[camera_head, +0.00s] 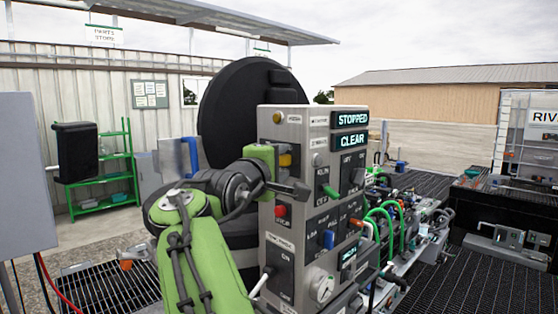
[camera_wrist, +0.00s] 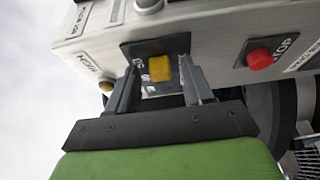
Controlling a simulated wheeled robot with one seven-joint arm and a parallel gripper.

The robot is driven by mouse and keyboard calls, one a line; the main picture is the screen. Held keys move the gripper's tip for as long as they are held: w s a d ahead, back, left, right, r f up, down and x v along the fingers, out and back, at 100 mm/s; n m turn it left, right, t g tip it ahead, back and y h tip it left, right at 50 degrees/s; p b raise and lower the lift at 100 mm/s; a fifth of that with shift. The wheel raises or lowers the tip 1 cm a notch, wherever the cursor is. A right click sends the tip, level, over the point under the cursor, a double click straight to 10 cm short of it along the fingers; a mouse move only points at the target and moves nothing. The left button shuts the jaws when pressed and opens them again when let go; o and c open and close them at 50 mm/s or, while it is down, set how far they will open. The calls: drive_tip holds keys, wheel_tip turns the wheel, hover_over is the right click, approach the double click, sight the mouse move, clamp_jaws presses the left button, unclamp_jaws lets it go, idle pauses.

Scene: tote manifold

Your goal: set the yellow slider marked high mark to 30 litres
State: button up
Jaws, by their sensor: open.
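The yellow slider (camera_wrist: 159,68) sits on a dark plate on the side of the grey control panel (camera_head: 291,120). In the wrist view my gripper (camera_wrist: 157,72) is open, with one finger on each side of the slider. I cannot tell whether either finger touches it. Pale scale marks show beside and below the slider, but they are partly hidden and too small to read, so its setting in litres cannot be read.
A red stop button (camera_wrist: 260,58) sits right of the slider on the same face, close to my right finger; it also shows in the head view (camera_head: 281,210).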

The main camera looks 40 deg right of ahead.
clamp_jaws()
drive_tip(key=shift+w, duration=0.1)
drive_tip(key=w+a+p, duration=0.1)
drive_tip(key=w+p, duration=0.5)
drive_tip(key=shift+w, duration=0.35)
drive_tip(key=shift+a, duration=0.1)
unclamp_jaws()
drive_tip(key=shift+w, duration=0.2)
